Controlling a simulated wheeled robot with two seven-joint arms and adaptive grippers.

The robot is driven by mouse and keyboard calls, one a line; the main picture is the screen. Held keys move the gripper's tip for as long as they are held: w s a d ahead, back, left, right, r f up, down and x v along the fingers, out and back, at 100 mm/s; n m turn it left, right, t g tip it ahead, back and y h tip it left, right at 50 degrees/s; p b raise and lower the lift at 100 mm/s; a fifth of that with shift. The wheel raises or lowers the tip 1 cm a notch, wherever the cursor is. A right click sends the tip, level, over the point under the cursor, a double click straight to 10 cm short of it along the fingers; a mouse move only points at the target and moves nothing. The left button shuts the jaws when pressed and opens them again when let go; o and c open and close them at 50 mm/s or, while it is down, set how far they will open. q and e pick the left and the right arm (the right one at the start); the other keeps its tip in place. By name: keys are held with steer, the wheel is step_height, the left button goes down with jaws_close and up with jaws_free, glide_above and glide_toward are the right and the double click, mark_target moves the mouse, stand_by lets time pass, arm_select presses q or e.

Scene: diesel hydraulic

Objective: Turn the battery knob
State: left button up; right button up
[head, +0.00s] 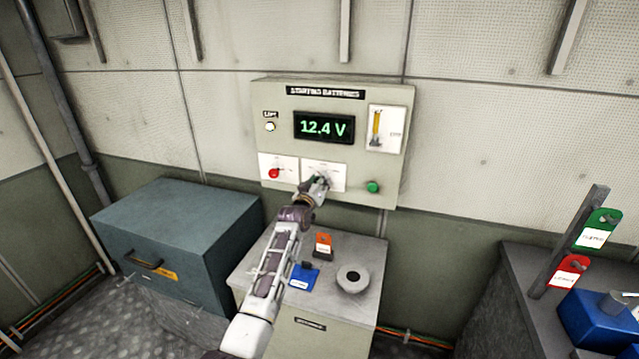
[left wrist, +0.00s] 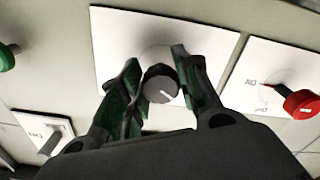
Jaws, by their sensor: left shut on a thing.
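The battery panel (head: 280,110) is a beige box on the wall marked "STARTING BATTERIES", with a display reading 12.4 V. A dark round knob (left wrist: 160,84) with a white pointer line sits on a white plate (left wrist: 112,30) in the left wrist view. My left gripper (left wrist: 158,82) has its two fingers on either side of this knob and is shut on it. In the head view my left gripper (head: 318,184) reaches the lower middle plate of the panel and hides the knob. My right gripper is not in view.
A red knob (head: 274,173) and a green button (head: 372,187) flank the middle plate. A lever switch (head: 376,128) is at upper right. A grey cabinet (head: 255,275) holding tags and a round part stands below. A blue-grey chest (head: 180,225) stands left.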

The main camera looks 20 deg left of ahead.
arm_select(q)
steer(key=shift+m, duration=0.4)
steer(key=m+p, duration=0.1)
steer(key=m, duration=0.3)
steer(key=shift+a+p, duration=0.1)
steer(key=shift+p, duration=0.2)
steer(key=m, duration=0.5)
steer(key=shift+m+p, duration=0.4)
steer(key=m, duration=0.7)
steer(key=m+p, duration=0.1)
steer(key=m, duration=0.5)
steer(key=shift+m, duration=0.3)
steer(key=o, duration=1)
steer(key=shift+o, duration=0.2)
